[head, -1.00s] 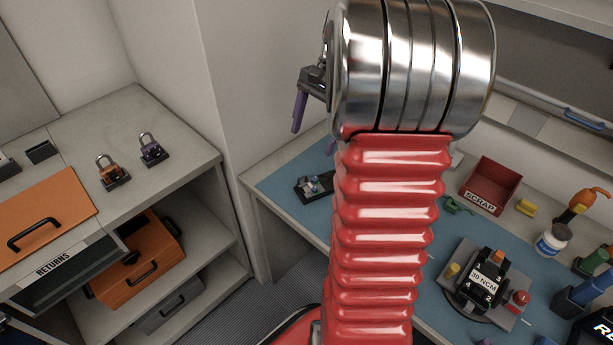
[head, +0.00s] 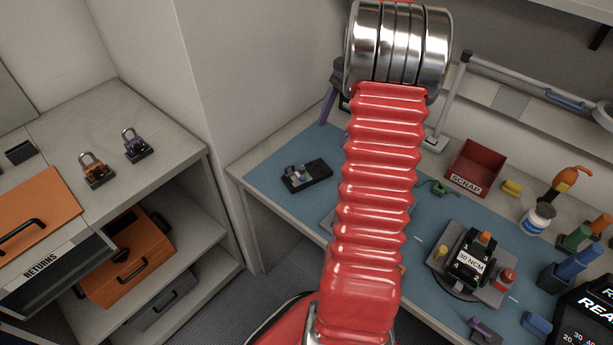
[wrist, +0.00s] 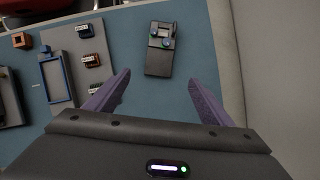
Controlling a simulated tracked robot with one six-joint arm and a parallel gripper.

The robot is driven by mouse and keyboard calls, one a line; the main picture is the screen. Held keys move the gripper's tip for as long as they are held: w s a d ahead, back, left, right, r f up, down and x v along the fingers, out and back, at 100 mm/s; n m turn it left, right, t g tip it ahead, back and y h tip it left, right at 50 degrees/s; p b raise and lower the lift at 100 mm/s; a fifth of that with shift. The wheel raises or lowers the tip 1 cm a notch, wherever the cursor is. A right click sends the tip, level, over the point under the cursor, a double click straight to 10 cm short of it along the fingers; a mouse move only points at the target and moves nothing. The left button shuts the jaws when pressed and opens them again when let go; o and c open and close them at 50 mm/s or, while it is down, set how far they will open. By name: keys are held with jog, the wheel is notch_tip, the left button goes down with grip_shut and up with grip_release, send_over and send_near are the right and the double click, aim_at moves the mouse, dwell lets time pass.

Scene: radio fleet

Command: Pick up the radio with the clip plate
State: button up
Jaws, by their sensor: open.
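A dark block-like device (wrist: 158,60) with a grey plate and small blue parts at one end lies on the blue mat. I cannot tell for sure that it is the radio with the clip plate. It also shows in the head view (head: 306,175), left of my arm. My gripper (wrist: 160,77) is open and empty, its two purple fingers spread apart. In the wrist view the device lies beyond the fingertips, roughly between their lines.
A grey board with a blue frame (wrist: 53,79) and several small modules lies left of the device. A red SCRAP bin (head: 477,164) and a 30 NCM fixture (head: 470,263) stand right of my arm. A pale wall (wrist: 281,70) rises close on the right.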

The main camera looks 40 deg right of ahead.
send_over(316, 169)
jog(key=d, duration=0.3)
jog(key=f, duration=0.7)
jog(key=shift+s+a+f, duration=0.15)
jog(key=shift+s+f, duration=0.05)
jog(key=shift+s, duration=0.05)
jog(key=shift+x, duration=2.6)
jog(key=shift+a, duration=0.1)
jog(key=shift+c, duration=0.6)
jog(key=c, duration=1.2)
